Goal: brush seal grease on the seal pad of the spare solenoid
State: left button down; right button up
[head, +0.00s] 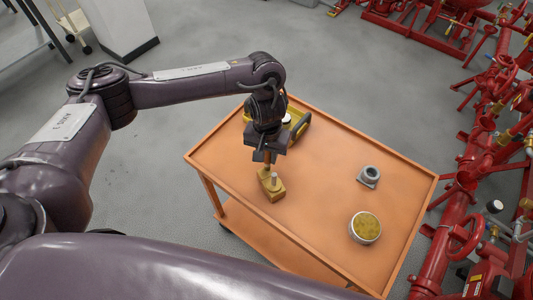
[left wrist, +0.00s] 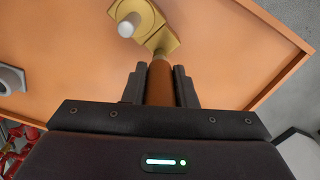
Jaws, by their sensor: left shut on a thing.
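My left gripper (head: 267,158) is shut on the brown handle of a brush, which points down. The handle (left wrist: 160,84) also shows between the fingers in the left wrist view. The brush's lower end is at a brass-coloured block (head: 272,188) with an upright grey pin; I cannot tell whether it touches. The block (left wrist: 163,38) also shows in the left wrist view. A round tin of yellowish grease (head: 365,227) stands at the right front. A grey ring-shaped fitting on a square base (head: 368,176) stands behind it. I cannot tell for certain which part is the spare solenoid. My right gripper is out of view.
These things stand on an orange cart (head: 320,195) with a raised rim. A yellow tray or holder (head: 300,131) is partly hidden behind my left gripper. Red pipes and valves (head: 465,200) line the right side. The cart top between block and tin is clear.

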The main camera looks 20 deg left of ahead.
pick_arm(q)
jog(key=shift+s+a+r+p, duration=0.1)
jog(key=shift+s+a+p, duration=0.45)
jog(key=shift+p, duration=0.25)
jog(key=shift+s+a, duration=0.25)
jog(key=shift+s, duration=0.05)
jog(key=shift+w, duration=0.1)
jog(key=shift+w+d, duration=0.8)
jog(key=shift+s+p, duration=0.1)
jog(key=shift+p, duration=0.2)
